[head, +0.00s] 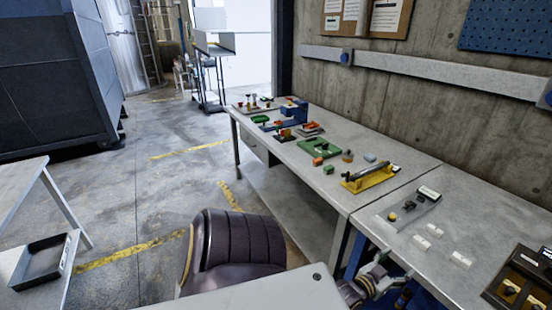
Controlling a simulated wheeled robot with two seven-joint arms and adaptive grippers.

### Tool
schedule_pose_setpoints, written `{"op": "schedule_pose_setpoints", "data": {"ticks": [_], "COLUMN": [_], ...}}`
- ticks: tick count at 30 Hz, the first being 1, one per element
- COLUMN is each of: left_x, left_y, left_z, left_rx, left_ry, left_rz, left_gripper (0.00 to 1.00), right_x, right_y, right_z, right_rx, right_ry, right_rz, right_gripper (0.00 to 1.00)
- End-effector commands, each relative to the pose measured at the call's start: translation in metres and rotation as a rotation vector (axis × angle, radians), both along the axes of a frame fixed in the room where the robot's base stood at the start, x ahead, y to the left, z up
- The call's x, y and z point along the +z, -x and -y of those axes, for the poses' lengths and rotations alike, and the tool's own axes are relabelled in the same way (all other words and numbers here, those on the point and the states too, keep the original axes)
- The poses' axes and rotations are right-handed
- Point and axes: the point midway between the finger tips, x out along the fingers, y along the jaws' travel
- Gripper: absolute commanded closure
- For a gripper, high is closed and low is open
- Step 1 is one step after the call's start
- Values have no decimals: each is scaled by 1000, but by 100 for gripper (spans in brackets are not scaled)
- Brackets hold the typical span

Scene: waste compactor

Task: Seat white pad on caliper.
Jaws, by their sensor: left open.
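Small white pads lie on the grey workbench at the right: one (435,231), one (421,244) and one (461,259). Just behind them is a flat grey fixture (408,207) with dark parts and a yellow knob, which may be the caliper; it is too small to be sure. My left gripper (376,268) is open, with nothing seen between its fingers, at the bench's front edge. It is to the left of and nearer than the pads, apart from them. My right gripper is not in view.
A yellow fixture with a dark bar (369,178), a green tray (319,148) and small coloured parts stand farther along the bench (310,183). A dark case with yellow knobs (522,280) is at the near right. The bench around the pads is clear. A concrete wall (420,110) stands behind.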

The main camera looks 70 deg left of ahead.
Motion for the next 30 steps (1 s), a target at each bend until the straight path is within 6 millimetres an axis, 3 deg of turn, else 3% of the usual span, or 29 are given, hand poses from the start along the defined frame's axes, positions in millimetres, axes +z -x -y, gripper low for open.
{"op": "schedule_pose_setpoints", "data": {"ticks": [8, 14, 23, 30], "left_x": [-105, -194, -316, -400], "left_y": [8, 30, 93, 165], "left_z": [34, 64, 101, 120], "left_rx": [-64, -120, -196, -250], "left_ry": [38, 63, 79, 75], "left_rz": [-180, -342, -592, -795], "left_gripper": [30, 30, 30, 30], "right_x": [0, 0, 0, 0], "right_y": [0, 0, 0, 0], "right_z": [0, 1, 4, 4], "right_rx": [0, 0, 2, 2], "right_ry": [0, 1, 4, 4], "right_rz": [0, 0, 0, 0], "right_gripper": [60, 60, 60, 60]}}
